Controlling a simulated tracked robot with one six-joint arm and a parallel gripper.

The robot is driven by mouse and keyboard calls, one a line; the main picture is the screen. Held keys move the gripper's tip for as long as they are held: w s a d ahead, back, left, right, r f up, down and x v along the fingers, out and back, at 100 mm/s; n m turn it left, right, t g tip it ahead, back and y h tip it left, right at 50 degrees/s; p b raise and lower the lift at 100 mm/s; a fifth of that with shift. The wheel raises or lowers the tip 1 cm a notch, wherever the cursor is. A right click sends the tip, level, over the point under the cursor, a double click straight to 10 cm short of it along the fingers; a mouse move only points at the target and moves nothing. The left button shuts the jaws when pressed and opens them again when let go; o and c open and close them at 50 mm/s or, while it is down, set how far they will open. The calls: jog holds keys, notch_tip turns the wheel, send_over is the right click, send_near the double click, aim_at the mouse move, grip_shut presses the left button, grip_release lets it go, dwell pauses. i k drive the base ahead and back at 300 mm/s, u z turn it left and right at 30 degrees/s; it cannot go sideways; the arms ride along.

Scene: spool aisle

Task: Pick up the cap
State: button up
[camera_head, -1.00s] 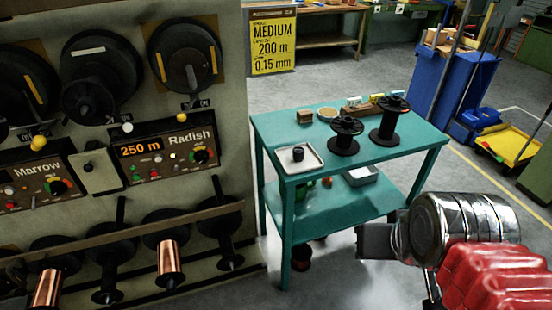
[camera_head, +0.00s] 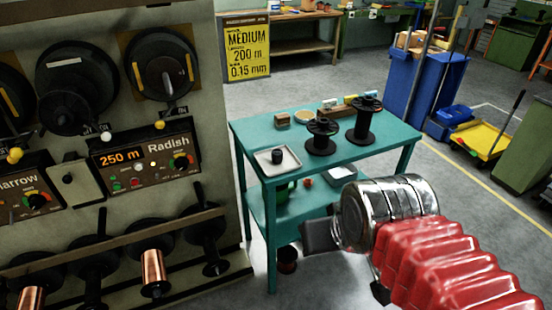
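A small dark cylinder, likely the cap (camera_head: 277,156), stands in a shallow white tray (camera_head: 264,165) at the left end of the teal table (camera_head: 243,135). My gripper (camera_head: 312,236) is a dark block at the end of my silver and red arm. It shows in front of the table's lower shelf, below and to the right of the tray in the picture. It is apart from the cap. Its fingers cannot be told apart, so I cannot see whether it is open or shut.
Two black spools (camera_head: 321,137) (camera_head: 365,120) stand on the table right of the tray, with small boxes behind. A machine panel (camera_head: 147,160) with spools fills the left. A blue cart (camera_head: 425,88) and yellow tray (camera_head: 484,139) stand right. Grey floor lies open between.

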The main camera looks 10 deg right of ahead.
aim_at(277, 154)
jog(key=i, duration=1)
jog(key=u, duration=0.6)
jog(key=k, duration=0.45)
jog(key=u, duration=0.45)
jog(key=i, duration=0.2)
jog(key=z, duration=0.05)
